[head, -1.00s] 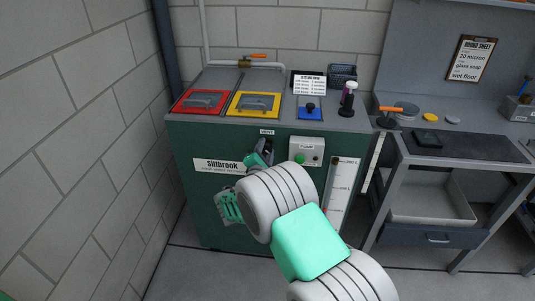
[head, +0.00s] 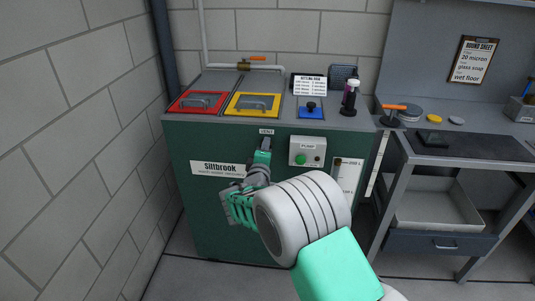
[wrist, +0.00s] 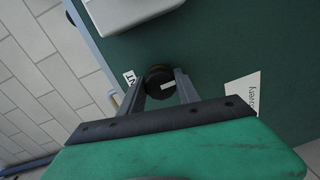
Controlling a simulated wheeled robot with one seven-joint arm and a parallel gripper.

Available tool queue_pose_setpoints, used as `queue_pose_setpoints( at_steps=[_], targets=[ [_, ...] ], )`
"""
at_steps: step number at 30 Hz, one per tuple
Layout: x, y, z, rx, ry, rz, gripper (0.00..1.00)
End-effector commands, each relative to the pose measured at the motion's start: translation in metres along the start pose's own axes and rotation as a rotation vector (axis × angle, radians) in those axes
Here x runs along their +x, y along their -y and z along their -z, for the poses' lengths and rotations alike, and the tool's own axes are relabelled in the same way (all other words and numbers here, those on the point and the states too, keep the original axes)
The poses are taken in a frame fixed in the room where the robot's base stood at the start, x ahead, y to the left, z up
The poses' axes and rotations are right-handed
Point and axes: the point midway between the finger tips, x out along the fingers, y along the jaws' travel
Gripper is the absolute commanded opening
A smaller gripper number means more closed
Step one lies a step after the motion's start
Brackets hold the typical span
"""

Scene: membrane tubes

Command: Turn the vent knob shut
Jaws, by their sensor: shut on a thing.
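The vent knob (wrist: 160,82) is a dark round knob with a pale mark on the front of the green cabinet (head: 215,220). In the wrist view it sits between the two fingers of my gripper (wrist: 160,92), which is shut on it. In the head view my gripper (head: 264,146) reaches the cabinet front just below the small vent label (head: 267,131). There the knob is hidden behind my gripper.
The pump box (head: 307,151) with a green button is just right of my gripper. A name plate (head: 218,169) is to the left and a level gauge (head: 347,175) to the right. Red (head: 198,103) and yellow (head: 254,105) lids are on top.

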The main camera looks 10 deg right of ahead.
Motion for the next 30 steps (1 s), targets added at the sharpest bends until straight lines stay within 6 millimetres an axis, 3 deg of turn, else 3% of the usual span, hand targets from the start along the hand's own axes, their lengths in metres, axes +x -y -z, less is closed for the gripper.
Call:
queue_pose_setpoints(
  at_steps=[1,17,18,25,30],
  targets=[
    [-0.0012,0.0093,-0.0033,0.004,0.004,0.014,0.00],
    [-0.0014,0.0092,-0.0028,0.030,0.001,0.016,0.00],
    [-0.0014,0.0093,-0.0028,0.030,0.001,0.016,0.41],
    [-0.0007,0.0059,-0.0024,0.032,0.001,0.010,0.60],
    [-0.0002,0.0034,-0.0021,0.033,0.000,0.006,0.60]
  ],
)
